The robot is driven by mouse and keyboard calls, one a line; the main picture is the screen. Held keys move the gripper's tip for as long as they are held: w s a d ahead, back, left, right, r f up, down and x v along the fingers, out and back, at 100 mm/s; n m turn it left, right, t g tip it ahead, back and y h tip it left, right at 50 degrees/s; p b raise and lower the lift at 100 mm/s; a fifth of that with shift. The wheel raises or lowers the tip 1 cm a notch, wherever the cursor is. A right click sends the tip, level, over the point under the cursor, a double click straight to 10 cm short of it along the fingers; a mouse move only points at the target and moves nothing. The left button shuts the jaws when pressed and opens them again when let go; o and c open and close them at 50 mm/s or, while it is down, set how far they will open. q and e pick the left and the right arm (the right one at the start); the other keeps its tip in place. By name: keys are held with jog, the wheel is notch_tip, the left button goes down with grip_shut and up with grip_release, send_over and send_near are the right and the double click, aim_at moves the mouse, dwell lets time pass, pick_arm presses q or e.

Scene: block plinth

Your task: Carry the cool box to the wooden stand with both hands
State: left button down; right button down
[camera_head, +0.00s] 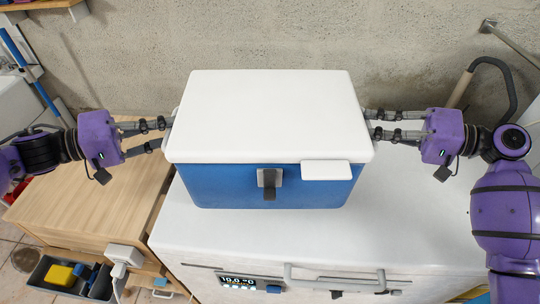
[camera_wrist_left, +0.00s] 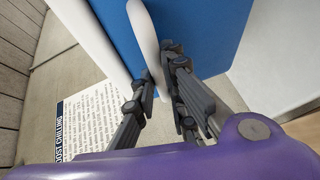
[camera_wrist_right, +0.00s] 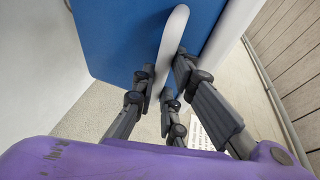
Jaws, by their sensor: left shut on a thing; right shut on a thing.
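The cool box (camera_head: 262,185), blue with a white lid (camera_head: 265,110), is level in the middle of the head view, over the white chest. I cannot tell whether its underside touches the chest. My left gripper (camera_head: 168,133) is shut on the white handle (camera_wrist_left: 147,40) at the box's left side. My right gripper (camera_head: 372,124) is shut on the handle (camera_wrist_right: 173,45) at its right side. The wooden stand (camera_head: 90,200), a pale wood top with drawers, is to the left of the chest, beyond the box's left side.
The white chest (camera_head: 400,225) has a display (camera_head: 238,281) and a bar handle on its front. A dark bin (camera_head: 65,278) with a yellow item is at the lower left. A concrete wall (camera_head: 270,35) rises behind. The stand's visible top is clear.

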pick_arm(q)
jog(key=shift+a+r, duration=0.1)
pick_arm(e)
jog(key=shift+r, duration=0.15)
